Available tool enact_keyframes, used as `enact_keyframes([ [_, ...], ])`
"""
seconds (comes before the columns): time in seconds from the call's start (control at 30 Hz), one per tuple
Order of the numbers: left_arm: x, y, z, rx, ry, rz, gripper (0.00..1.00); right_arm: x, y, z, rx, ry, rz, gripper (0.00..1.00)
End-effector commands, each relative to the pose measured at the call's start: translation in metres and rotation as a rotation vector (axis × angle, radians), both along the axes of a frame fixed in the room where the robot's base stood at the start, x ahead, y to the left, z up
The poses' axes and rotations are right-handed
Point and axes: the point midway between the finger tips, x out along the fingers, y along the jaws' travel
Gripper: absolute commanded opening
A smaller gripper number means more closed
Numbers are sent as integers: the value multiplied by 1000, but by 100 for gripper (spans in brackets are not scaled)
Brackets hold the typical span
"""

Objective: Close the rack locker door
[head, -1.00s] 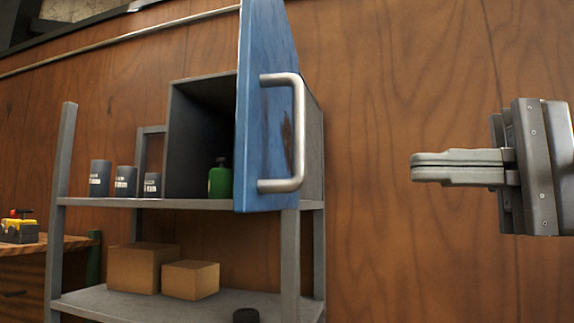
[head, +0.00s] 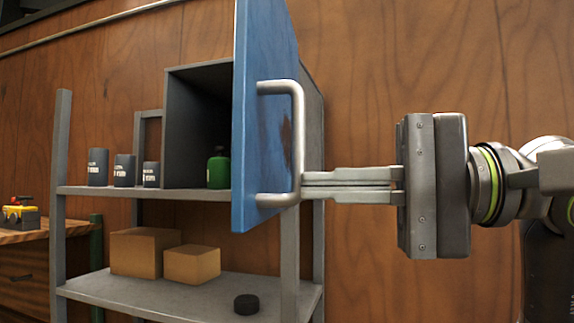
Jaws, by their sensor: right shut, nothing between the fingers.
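The rack locker's blue door (head: 262,150) stands wide open, swung out toward me, with a grey bar handle (head: 298,140) on its right-hand face. The dark grey locker box (head: 190,125) sits on the upper shelf; its inside is partly hidden by the door. A green bottle (head: 218,172) stands at the locker's opening. My right gripper (head: 304,187) is shut and empty, coming in from the right. Its fingertips are at the lower part of the handle in the picture; I cannot tell whether they touch it. My left gripper is not in view.
Several grey canisters (head: 124,170) stand on the upper shelf (head: 100,191), left of the locker. Two cardboard boxes (head: 143,252) and a black puck (head: 246,304) are on the lower shelf (head: 200,297). A wooden bench (head: 40,255) stands at the left.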

Motion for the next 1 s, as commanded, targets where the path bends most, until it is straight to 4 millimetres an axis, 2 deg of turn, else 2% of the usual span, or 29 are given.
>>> enact_keyframes([
  [0.2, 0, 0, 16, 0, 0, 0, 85, 3, 24, 3, 3, 3, 5, 0],
  [0.4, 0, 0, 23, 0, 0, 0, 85, 6, 37, 2, 2, 1, 3, 0],
  [1.0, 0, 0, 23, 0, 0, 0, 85, 7, 42, 0, 1, 1, 0, 0],
])
